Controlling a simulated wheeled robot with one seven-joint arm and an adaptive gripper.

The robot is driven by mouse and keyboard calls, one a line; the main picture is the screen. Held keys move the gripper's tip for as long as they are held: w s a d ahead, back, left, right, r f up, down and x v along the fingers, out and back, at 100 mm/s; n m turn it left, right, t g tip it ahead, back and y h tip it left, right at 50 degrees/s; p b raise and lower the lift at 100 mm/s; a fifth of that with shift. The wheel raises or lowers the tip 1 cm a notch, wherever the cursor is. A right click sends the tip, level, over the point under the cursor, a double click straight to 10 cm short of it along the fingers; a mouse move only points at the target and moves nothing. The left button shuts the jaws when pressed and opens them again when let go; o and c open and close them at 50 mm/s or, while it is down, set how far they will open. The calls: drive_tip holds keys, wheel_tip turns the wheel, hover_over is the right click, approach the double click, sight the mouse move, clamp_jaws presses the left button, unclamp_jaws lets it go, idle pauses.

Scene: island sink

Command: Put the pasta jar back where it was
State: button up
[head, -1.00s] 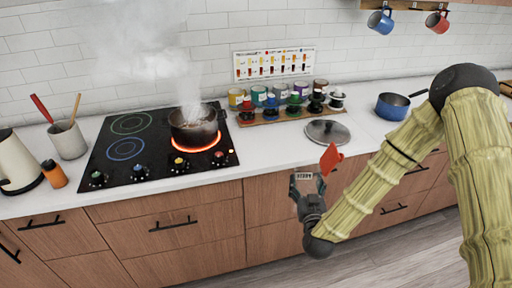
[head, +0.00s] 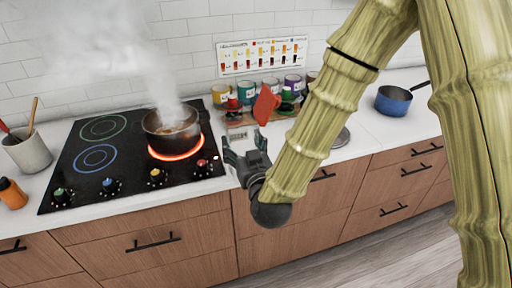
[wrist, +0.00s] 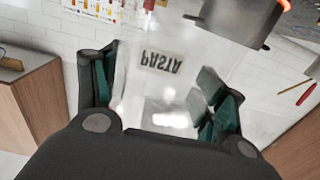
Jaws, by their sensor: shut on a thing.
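The pasta jar (head: 238,137) is clear, with a pale label. It is held up near the counter's front edge, right of the cooktop, and its outline is hard to see. A tilted red piece (head: 266,105), perhaps its lid, shows just above it. My gripper (head: 246,150) is shut on the jar, with a finger on each side. In the wrist view the jar (wrist: 160,85) fills the space between the dark green fingers (wrist: 160,95), and its PASTA label reads upside down. I see no pasta through the wall.
A steaming pot (head: 172,133) stands on a glowing burner of the black cooktop (head: 75,165).

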drive_tip(key=shift+w+r, duration=0.2)
drive_tip(key=shift+w, duration=0.25)
drive_tip(key=w+d+f+p, duration=0.1)
drive_tip(key=w+f+p, duration=0.1)
drive_tip(key=w, duration=0.5)
drive_tip(key=w+d+f+p, duration=0.2)
drive_tip(key=w+f+p, duration=0.1)
drive_tip(key=w+p, duration=0.2)
drive_tip(key=shift+w+d, duration=0.3)
drive_tip(key=shift+w, duration=0.95)
drive_tip(key=shift+f, duration=0.25)
drive_tip(key=o, duration=1.5)
